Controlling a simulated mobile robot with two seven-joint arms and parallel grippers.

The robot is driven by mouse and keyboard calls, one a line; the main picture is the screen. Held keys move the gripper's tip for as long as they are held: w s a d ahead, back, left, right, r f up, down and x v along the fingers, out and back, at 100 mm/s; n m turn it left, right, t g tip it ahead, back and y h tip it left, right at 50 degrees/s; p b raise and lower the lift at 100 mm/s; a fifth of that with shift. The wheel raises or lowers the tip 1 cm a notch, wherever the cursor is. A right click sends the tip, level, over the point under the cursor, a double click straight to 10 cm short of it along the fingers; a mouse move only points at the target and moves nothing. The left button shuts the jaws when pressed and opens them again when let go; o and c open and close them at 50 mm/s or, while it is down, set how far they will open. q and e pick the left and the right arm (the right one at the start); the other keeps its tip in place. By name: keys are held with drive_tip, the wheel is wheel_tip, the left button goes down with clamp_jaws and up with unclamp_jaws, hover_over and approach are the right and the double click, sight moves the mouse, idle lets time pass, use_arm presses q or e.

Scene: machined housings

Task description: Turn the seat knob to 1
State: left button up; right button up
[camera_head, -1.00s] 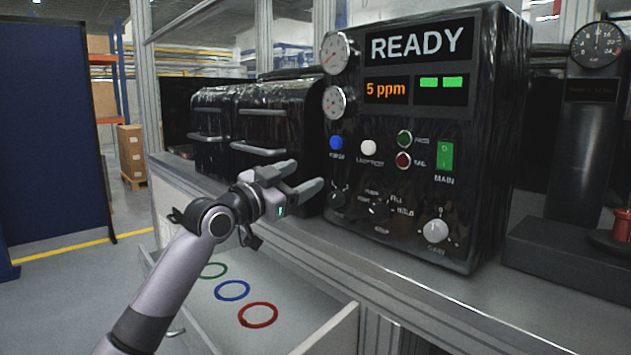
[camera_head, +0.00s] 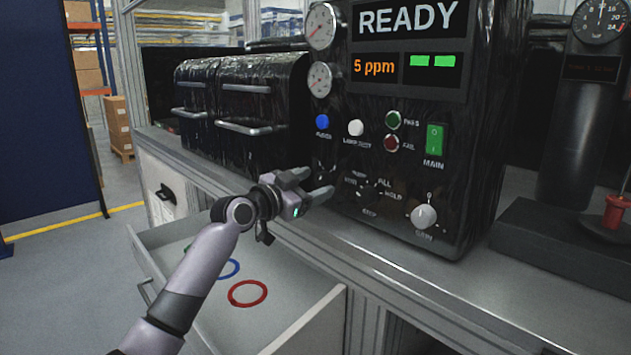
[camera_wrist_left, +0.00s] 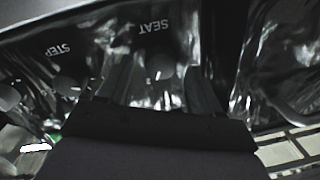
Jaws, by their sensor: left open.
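The black tester box (camera_head: 395,120) stands on the bench with its display lit. In the left wrist view the dark seat knob (camera_wrist_left: 160,68) sits below the upside-down SEAT label (camera_wrist_left: 153,27), between the two fingers of my left gripper (camera_wrist_left: 155,90). In the head view my left gripper (camera_head: 320,181) is open in front of the panel's lower left, and its fingers partly hide the seat knob (camera_head: 325,172). I cannot tell whether the fingers touch the knob, nor which number it points to. My right gripper is not in view.
A dark selector knob (camera_head: 370,194) and a white-faced knob (camera_head: 424,216) lie to the right on the panel. Black cases (camera_head: 262,115) stand left of the box. An open drawer (camera_head: 320,322) with coloured rings sits below the arm. A gauge stand (camera_head: 580,130) is far right.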

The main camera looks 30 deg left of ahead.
use_arm(q)
drive_tip(key=shift+w+d, duration=0.2)
drive_tip(key=shift+w, duration=0.45)
drive_tip(key=c, duration=1)
drive_tip(key=shift+c, duration=0.2)
